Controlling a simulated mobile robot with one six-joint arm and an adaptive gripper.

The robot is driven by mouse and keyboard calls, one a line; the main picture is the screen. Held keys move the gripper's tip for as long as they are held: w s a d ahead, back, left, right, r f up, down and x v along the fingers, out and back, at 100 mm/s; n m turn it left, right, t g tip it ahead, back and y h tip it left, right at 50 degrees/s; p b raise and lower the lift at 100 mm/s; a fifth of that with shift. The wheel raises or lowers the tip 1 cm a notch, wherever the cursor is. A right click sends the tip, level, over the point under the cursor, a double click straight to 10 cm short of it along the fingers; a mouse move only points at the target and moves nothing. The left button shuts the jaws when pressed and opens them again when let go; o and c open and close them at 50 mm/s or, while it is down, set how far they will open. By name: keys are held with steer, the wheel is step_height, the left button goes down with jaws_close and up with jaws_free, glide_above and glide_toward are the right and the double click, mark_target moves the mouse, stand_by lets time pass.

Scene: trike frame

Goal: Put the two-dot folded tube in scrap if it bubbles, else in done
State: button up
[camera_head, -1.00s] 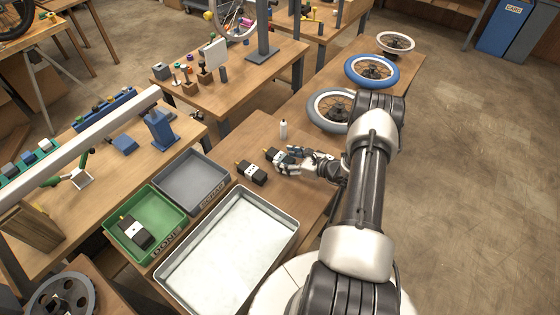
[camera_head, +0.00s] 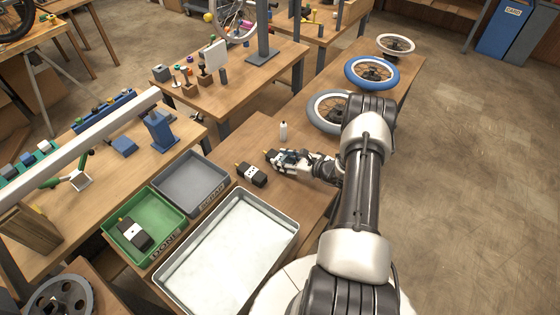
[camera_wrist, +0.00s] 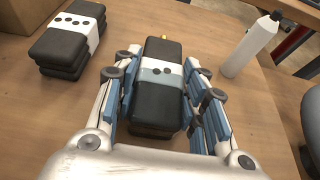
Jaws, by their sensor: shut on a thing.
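My gripper (camera_head: 284,159) is shut on a black folded tube (camera_wrist: 158,105), its fingers along both long sides in the wrist view. A third folded tube (camera_head: 133,233) lies in the green DONE bin (camera_head: 168,207). The grey SCRAP bin (camera_head: 190,180) is empty.
A wide metal tray (camera_head: 262,270), seemingly holding clear water, stands in front of the bins. A white bottle (camera_head: 283,130) stands just beyond my gripper, also in the wrist view (camera_wrist: 250,47). Wheels (camera_head: 328,110) lie farther along the bench.

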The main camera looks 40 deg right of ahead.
steer(key=c, duration=0.4)
steer(key=shift+o, duration=0.2)
step_height(320, 180, up, 20)
steer(key=p, duration=0.5)
